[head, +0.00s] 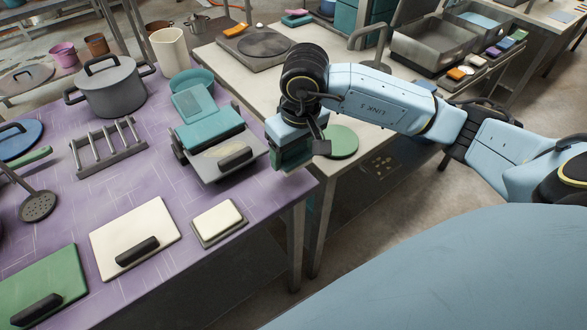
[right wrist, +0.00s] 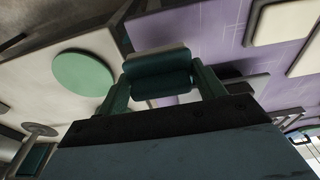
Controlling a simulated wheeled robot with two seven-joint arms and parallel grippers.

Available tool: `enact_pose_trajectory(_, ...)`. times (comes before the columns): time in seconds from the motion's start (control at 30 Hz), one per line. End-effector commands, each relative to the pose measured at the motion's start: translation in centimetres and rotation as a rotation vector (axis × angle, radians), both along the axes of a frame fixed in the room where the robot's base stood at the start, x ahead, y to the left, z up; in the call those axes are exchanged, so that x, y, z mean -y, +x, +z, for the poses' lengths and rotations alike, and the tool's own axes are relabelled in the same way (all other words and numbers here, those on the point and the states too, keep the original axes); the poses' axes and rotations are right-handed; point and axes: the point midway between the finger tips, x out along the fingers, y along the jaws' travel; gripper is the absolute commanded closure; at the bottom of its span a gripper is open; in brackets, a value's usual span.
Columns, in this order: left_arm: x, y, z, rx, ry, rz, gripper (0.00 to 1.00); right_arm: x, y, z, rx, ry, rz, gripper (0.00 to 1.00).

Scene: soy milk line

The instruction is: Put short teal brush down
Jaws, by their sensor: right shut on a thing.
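My right gripper (head: 291,158) hangs over the gap by the right edge of the purple table. It also shows in the right wrist view (right wrist: 160,82), its fingers shut on the short teal brush (right wrist: 157,70). The brush lies crosswise between the fingertips, dark teal with a paler strip along its far side. In the head view the brush is mostly hidden by the gripper and hard to tell from the fingers. I cannot see any contact between the brush and a table. My left gripper is not in view.
A round green mat (head: 341,142) lies on the pale table (head: 378,138) to the right.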

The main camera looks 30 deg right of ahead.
Motion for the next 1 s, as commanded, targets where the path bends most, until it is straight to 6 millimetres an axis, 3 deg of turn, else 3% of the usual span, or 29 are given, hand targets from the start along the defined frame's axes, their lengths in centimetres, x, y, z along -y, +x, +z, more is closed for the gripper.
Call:
enact_pose_trajectory(0.43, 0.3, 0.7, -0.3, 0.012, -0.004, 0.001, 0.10, -0.1, 0.0, -5.0, 0.000, 0.002, -0.001, 0.60)
enact_pose_trajectory(0.87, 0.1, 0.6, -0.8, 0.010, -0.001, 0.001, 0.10, 0.0, 0.1, -5.4, 0.003, 0.000, 0.001, 0.60)
enact_pose_trajectory(0.9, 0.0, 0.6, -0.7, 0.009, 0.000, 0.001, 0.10, 0.0, 0.0, -5.4, 0.002, 0.000, 0.001, 0.29)
enact_pose_trajectory(1.0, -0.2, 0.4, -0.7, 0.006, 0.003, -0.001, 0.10, 0.0, 0.0, -5.4, 0.002, 0.000, 0.001, 0.16)
